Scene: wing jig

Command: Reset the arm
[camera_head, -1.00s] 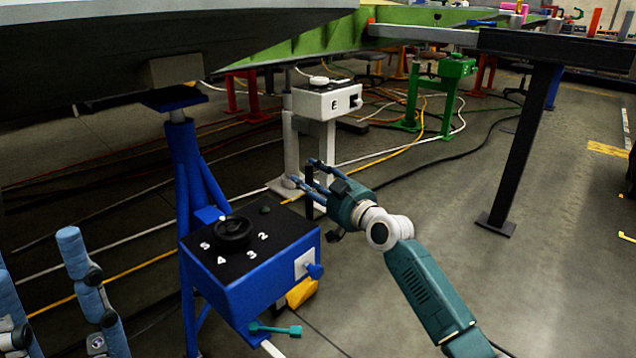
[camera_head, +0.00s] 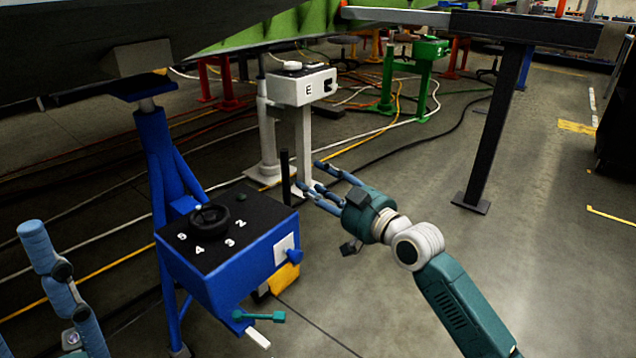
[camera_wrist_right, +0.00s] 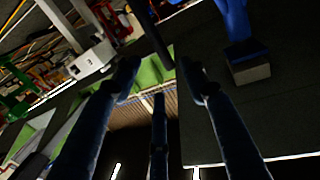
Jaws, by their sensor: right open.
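My right gripper (camera_head: 310,176) is open and empty, its blue fingers pointing left and away from me. Its fingers also show in the right wrist view (camera_wrist_right: 160,72), spread with nothing between them. In the head view the fingertips are just right of an upright black post (camera_head: 285,176) behind the blue control box (camera_head: 215,285). A dark bar, probably that post, shows beyond the fingertips in the wrist view (camera_wrist_right: 148,28). At the lower left of the head view, blue jointed finger segments of my left gripper (camera_head: 52,270) show in part; its opening is unclear.
The blue box has a black dial (camera_head: 209,219) and a teal lever (camera_head: 258,316). A black-legged stand (camera_head: 497,130) is to the right. The large grey wing (camera_head: 60,45) overhangs the left.

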